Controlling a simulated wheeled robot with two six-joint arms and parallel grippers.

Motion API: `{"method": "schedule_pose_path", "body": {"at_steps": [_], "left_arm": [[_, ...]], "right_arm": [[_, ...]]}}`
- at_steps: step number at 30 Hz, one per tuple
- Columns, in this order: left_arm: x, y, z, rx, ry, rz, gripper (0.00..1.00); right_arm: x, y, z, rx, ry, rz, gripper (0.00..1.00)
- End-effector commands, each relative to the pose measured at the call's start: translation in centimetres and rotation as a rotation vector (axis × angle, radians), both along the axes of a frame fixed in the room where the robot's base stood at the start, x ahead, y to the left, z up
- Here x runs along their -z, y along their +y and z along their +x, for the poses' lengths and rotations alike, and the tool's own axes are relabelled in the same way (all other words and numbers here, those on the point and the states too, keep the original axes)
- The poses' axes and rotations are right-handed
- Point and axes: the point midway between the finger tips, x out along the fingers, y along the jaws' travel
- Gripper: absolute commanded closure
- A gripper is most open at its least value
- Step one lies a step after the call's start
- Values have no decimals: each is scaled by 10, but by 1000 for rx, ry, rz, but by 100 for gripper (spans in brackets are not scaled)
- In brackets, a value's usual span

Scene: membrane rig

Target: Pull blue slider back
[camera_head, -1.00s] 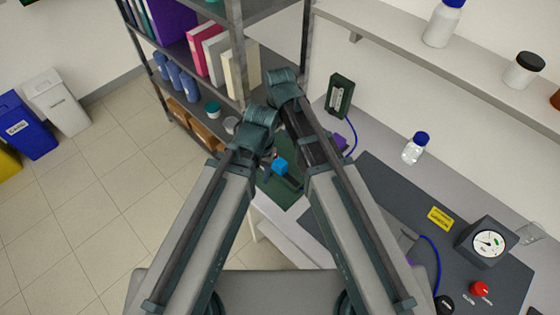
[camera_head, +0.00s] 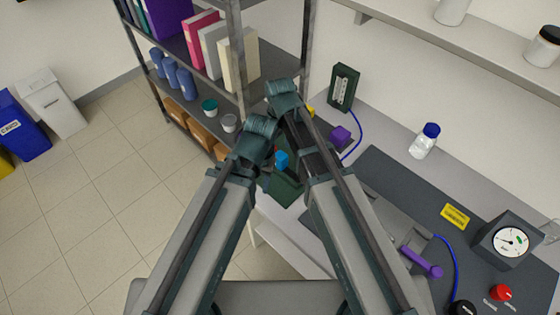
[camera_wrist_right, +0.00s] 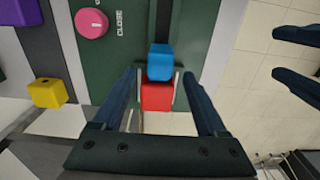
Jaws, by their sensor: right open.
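The blue slider (camera_wrist_right: 160,62) is a small blue block on a green panel (camera_wrist_right: 112,75). It also shows between my arms in the head view (camera_head: 281,159). A red block (camera_wrist_right: 157,97) sits directly beside it, on the side nearer my right wrist. My right gripper (camera_wrist_right: 159,73) is open, with one finger on each side of the blue and red blocks. I cannot tell whether either finger touches them. Two dark fingers of my left gripper (camera_wrist_right: 298,62) stand apart at the right edge of the wrist view, with nothing between them.
A pink knob (camera_wrist_right: 91,22) beside the word CLOSE is on the panel. A yellow cube (camera_wrist_right: 48,92) and a purple block (camera_head: 340,137) are nearby. A dark gauge box (camera_head: 505,240) and a blue-capped bottle (camera_head: 424,141) stand on the bench. A shelf rack (camera_head: 233,60) is behind.

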Motion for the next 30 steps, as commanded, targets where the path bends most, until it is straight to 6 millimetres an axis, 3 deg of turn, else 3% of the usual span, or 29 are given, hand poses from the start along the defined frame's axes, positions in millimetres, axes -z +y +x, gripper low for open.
{"method": "schedule_pose_path", "body": {"at_steps": [1,7,20,30], "left_arm": [[15,0,0,1,0,0,50],[38,0,0,0,0,0,50],[42,0,0,0,0,0,50],[43,0,0,0,0,0,50]], "right_arm": [[15,0,0,0,0,0,25],[38,0,0,0,0,0,25],[42,0,0,0,0,0,25],[43,0,0,0,0,0,86]]}}
